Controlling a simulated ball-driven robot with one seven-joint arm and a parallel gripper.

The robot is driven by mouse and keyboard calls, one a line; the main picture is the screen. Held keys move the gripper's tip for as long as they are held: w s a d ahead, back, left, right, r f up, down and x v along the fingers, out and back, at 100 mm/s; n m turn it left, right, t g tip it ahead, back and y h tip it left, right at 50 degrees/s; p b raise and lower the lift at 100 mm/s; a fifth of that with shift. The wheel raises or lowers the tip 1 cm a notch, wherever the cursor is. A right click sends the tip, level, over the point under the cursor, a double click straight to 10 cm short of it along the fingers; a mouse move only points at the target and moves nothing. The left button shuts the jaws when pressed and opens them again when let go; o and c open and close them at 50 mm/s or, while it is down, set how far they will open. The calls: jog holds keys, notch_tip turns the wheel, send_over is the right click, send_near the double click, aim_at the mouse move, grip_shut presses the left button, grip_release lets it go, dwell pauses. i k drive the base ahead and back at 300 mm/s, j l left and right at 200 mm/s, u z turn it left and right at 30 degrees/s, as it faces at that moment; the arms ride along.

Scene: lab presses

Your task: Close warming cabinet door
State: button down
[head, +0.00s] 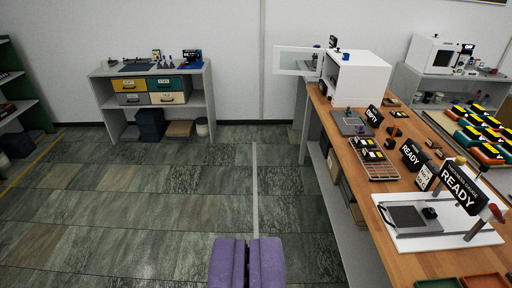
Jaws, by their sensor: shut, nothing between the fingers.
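The warming cabinet (362,80) is a white box at the far end of the wooden bench on the right. Its door (298,61), a white frame with a clear pane, stands open and sticks out to the left past the bench end. My gripper (247,242) is at the bottom middle, two purple fingers shut together with nothing between them. It is over the floor, well short of the cabinet and left of the bench. The inside of the cabinet is mostly hidden.
The wooden bench (400,228) runs along the right, carrying READY signs (461,188), a wire rack (378,170) and a white board device. A grey shelf unit (205,88) with drawers stands at the back wall. The tiled floor (150,200) between is clear.

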aim_at(277, 49)
jog(key=i, duration=2.2)
jog(key=i+u, duration=0.1)
jog(key=i, duration=1)
jog(key=i+l, duration=0.15)
jog(key=i, duration=2.05)
jog(key=i+j+z, duration=0.1)
jog(key=i, duration=0.3)
jog(key=i+j, duration=0.25)
jog(key=i, duration=0.15)
jog(key=i+j+z, duration=0.15)
jog(key=i, duration=0.25)
